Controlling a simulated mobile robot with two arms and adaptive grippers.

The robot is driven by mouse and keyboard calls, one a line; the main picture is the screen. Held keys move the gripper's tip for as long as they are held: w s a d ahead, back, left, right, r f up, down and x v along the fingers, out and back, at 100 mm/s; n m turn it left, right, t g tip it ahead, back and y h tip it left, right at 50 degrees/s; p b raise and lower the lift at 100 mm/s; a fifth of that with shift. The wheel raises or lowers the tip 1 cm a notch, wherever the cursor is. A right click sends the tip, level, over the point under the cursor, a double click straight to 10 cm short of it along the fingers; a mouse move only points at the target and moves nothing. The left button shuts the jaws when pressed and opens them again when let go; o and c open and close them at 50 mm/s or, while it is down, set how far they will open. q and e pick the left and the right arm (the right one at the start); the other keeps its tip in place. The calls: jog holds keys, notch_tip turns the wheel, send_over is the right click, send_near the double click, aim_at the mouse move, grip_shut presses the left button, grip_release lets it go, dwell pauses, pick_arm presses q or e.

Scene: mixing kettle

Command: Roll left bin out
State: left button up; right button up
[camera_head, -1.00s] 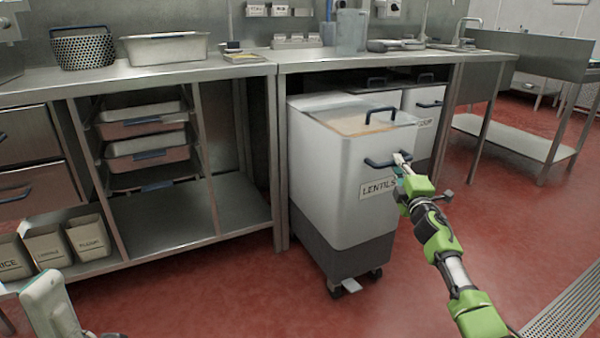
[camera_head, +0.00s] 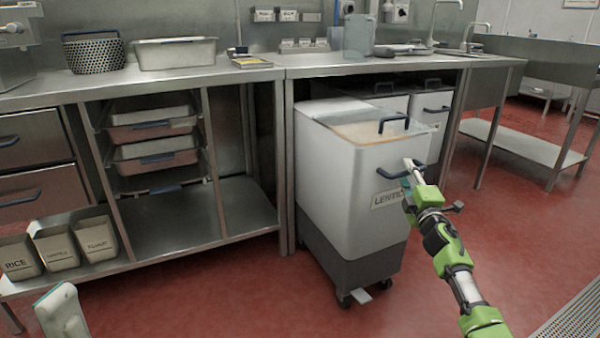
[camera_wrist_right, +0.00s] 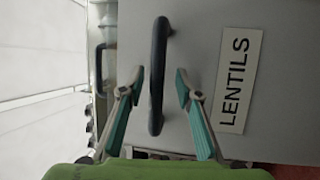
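The left bin (camera_head: 345,190) is white with a grey base, a clear lid and casters, and is labelled LENTILS. It stands under the right counter, its front sticking out past the edge. Its dark front handle shows in the right wrist view (camera_wrist_right: 157,85), upright between the two fingers. My right gripper (camera_wrist_right: 158,82) is open around this handle, with a gap on both sides. In the head view the right gripper (camera_head: 408,170) covers part of the label. A pale piece with a teal edge at the bottom left seems to be my left gripper (camera_head: 63,312); its opening is not visible.
A second white bin (camera_head: 432,112) stands behind and right of the lentils bin, under the counter (camera_head: 345,64). An open shelf unit (camera_head: 190,222) with trays is at left. Red floor (camera_head: 240,290) in front of the bin is clear. A sink table (camera_head: 525,150) stands at right.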

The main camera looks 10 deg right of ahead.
jog(key=shift+p+v, duration=0.9)
jog(key=shift+v, duration=2)
